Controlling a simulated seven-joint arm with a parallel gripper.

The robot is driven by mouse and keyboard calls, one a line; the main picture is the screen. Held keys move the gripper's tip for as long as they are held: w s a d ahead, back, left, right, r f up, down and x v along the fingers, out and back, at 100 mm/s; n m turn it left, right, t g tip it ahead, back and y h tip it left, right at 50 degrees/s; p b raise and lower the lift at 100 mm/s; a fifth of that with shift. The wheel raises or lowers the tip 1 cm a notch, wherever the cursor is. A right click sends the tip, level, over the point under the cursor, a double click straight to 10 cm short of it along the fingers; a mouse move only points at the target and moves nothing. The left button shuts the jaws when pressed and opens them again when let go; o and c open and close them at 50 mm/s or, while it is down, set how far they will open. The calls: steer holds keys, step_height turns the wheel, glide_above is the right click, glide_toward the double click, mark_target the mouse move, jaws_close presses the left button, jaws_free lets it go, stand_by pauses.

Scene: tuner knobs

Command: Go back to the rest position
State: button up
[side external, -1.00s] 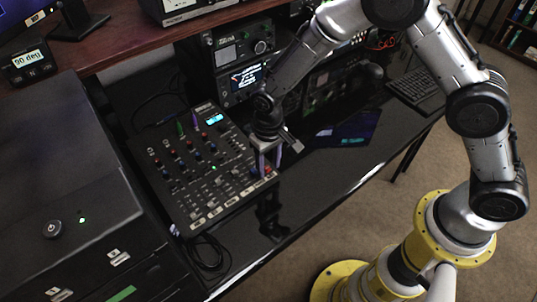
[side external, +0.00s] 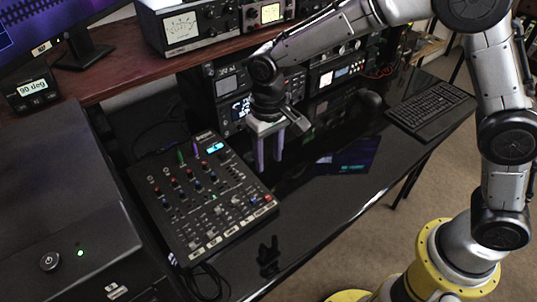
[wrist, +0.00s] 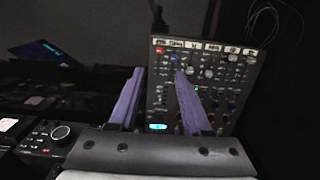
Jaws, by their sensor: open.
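My gripper (side external: 268,160) is open and empty, raised above the black desk just beyond the right edge of the mixer (side external: 186,222). Its two purple fingers point down and stand apart. In the wrist view my gripper (wrist: 158,100) shows its fingers spread, with the mixer (wrist: 215,62) below and partly hidden behind the right finger. The mixer is a dark panel with rows of coloured knobs and a small lit display (side external: 215,148). The gripper does not touch it.
A rack of radio gear (side external: 228,85) stands behind the gripper under the wooden shelf (side external: 112,82). A keyboard (side external: 430,108) lies at the right. A dark printer-like box (side external: 60,180) stands at the left.

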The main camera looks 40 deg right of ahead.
steer(key=s+d+r+m+t, duration=0.1)
steer(key=s+d+r+t, duration=0.15)
steer(key=d+r, duration=0.45)
steer(key=s+d+r+m+t, duration=0.15)
steer(key=s+d+r, duration=0.3)
steer(key=r, duration=0.45)
steer(key=s+d+f+n, duration=0.1)
steer(key=s+d, duration=0.2)
steer(key=s, duration=0.5)
steer(key=s+d+f+n+t, duration=0.1)
steer(key=s+d+f, duration=0.1)
steer(key=s, duration=0.6)
steer(key=shift+s+d+t, duration=0.3)
steer(key=shift+d, duration=0.55)
